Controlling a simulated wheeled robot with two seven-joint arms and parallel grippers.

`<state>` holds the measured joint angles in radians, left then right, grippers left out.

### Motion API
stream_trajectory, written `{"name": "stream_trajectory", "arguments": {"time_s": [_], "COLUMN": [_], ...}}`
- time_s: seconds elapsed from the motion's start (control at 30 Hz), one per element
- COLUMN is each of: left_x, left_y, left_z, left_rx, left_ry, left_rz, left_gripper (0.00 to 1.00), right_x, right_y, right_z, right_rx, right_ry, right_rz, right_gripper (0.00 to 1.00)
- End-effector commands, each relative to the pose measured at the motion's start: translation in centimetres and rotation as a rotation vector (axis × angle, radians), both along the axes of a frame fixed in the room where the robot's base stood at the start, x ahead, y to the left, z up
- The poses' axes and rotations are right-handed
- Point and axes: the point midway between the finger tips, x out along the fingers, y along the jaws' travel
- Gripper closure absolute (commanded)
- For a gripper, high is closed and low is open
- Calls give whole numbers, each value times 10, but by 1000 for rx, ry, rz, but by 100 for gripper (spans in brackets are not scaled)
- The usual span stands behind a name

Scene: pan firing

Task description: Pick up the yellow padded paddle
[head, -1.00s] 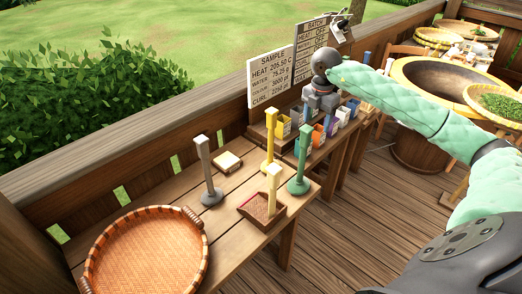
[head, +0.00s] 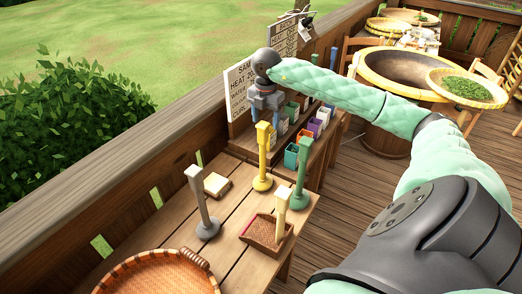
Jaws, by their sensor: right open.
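The yellow padded paddle (head: 262,160) stands upright on the wooden table, with a round yellow foot at its base and a block-shaped top. My right gripper (head: 266,110) is open, fingers pointing down, and appears just above or slightly behind the paddle's top. I see nothing between its fingers. Whether the fingers are directly over the top is hard to tell. My left gripper is not in view.
A green paddle (head: 301,178) stands to the right, a grey one (head: 202,205) to the left. A cream one (head: 282,212) is at a small wooden tray (head: 252,240). A pale block (head: 217,184), a woven basket (head: 110,283), coloured cups (head: 291,156) and a sign (head: 238,88) are nearby.

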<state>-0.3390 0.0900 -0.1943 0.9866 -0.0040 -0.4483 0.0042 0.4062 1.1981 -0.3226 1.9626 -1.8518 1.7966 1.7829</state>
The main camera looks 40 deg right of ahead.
Motion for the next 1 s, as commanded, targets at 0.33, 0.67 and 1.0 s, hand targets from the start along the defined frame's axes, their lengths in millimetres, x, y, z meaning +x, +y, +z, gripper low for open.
{"name": "stream_trajectory", "arguments": {"time_s": [0.33, 0.67, 1.0], "left_x": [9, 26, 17], "left_y": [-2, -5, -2], "left_z": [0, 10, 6], "left_rx": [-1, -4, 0], "left_ry": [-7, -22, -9], "left_rz": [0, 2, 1], "left_gripper": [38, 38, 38], "right_x": [3, 3, 3], "right_y": [7, 6, 6], "right_z": [-38, -51, -52], "right_rx": [3, 0, 1], "right_ry": [2, -1, 0], "right_rz": [-1, -1, -1], "right_gripper": [37, 37, 94]}}
